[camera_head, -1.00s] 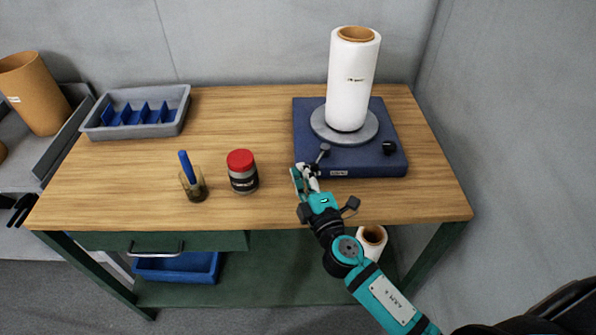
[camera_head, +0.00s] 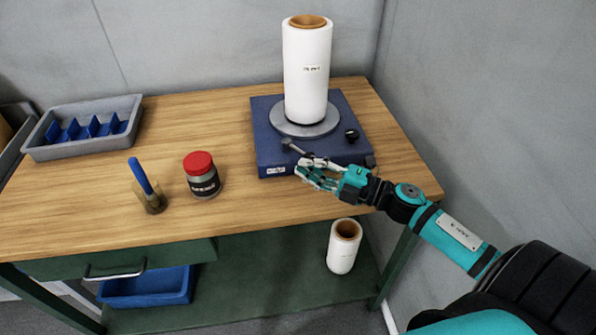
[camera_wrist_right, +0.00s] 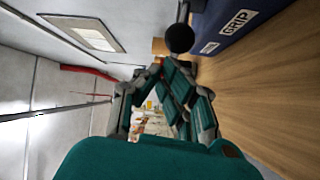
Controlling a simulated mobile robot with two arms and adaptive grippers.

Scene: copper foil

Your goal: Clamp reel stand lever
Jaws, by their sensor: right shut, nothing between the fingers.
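The reel stand has a blue base (camera_head: 264,125) at the back right of the table, with a grey disc (camera_head: 278,124) on it. A white reel (camera_head: 306,75) with a brown core stands upright on the disc. A short grey lever (camera_head: 292,148) with a dark knob shows at the front of the base. My right gripper (camera_head: 301,170) is shut and empty beside the lever, at the base's front edge. Whether they touch I cannot tell. The right wrist view shows a dark round knob (camera_wrist_right: 180,38) just beyond the fingers, beside the blue base (camera_wrist_right: 215,18). My left gripper is not in view.
A red-lidded jar (camera_head: 203,178) and a cup with a blue pen (camera_head: 148,193) stand left of the stand. A grey tray (camera_head: 85,146) lies at the back left. Another white reel (camera_head: 343,247) stands below. A grey wall (camera_head: 480,130) bounds the right.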

